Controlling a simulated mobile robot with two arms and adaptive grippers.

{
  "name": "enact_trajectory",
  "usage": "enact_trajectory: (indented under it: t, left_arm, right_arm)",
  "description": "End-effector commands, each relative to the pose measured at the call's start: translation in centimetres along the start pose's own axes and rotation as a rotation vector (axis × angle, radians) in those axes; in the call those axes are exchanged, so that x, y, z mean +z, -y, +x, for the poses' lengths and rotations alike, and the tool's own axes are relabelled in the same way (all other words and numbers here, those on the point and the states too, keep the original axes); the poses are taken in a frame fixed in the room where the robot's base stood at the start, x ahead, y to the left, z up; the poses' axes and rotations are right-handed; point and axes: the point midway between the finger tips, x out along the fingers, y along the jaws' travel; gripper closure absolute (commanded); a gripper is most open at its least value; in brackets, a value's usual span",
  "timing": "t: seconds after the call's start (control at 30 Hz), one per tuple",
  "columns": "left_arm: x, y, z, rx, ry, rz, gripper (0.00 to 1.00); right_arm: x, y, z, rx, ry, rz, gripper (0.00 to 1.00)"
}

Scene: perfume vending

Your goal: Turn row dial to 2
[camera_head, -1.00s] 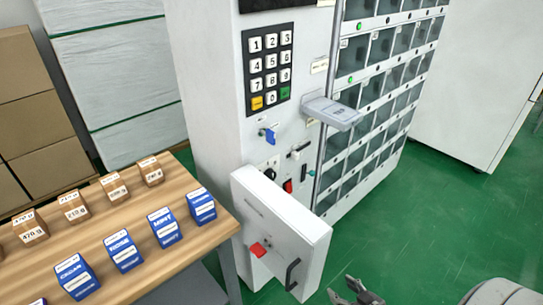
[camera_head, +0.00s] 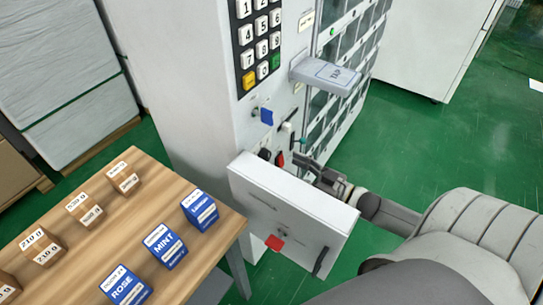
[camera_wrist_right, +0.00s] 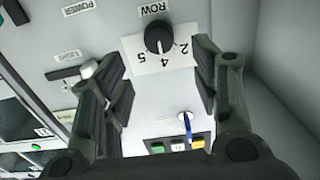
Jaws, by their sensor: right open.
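The row dial is a black round knob on a white plate in the right wrist view (camera_wrist_right: 158,38); the picture is upside down there. A dark knob (camera_head: 265,154) that looks like this dial shows in the head view behind the open panel's top edge. My right gripper (camera_head: 308,168) is at the machine front, behind that panel. In the right wrist view the gripper (camera_wrist_right: 158,62) is open, one finger on each side of the dial, not visibly touching it. My left gripper is not in view.
The open white panel (camera_head: 290,205) stands close to my right arm. A light switch (camera_wrist_right: 88,70) sits near one finger. A blue key (camera_head: 266,117), a keypad (camera_head: 260,40) and a grey tray (camera_head: 327,75) are above. A wooden table (camera_head: 95,235) with boxes stands left.

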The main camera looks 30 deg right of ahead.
Motion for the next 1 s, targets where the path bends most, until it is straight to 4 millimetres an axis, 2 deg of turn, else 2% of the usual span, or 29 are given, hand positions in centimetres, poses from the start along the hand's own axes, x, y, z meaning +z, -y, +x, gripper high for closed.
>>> enact_trajectory:
  t: [0.2,0.4,0.6,0.87,1.0]
  left_arm:
    - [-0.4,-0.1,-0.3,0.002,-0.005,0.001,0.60]
    - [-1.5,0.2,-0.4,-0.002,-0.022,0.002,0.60]
    - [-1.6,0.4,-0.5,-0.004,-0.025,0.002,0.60]
    - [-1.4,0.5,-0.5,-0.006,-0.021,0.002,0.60]
    - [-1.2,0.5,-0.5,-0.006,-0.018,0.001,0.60]
  right_arm:
    - [-0.1,0.0,3.8,0.001,-0.004,0.000,0.44]
    - [0.0,0.0,6.1,0.000,-0.001,0.000,0.44]
    - [0.1,0.0,7.1,0.001,0.002,0.001,0.44]
    - [0.1,0.0,7.2,0.001,0.002,0.001,0.44]
    - [0.1,0.0,7.1,0.001,0.002,0.000,0.60]
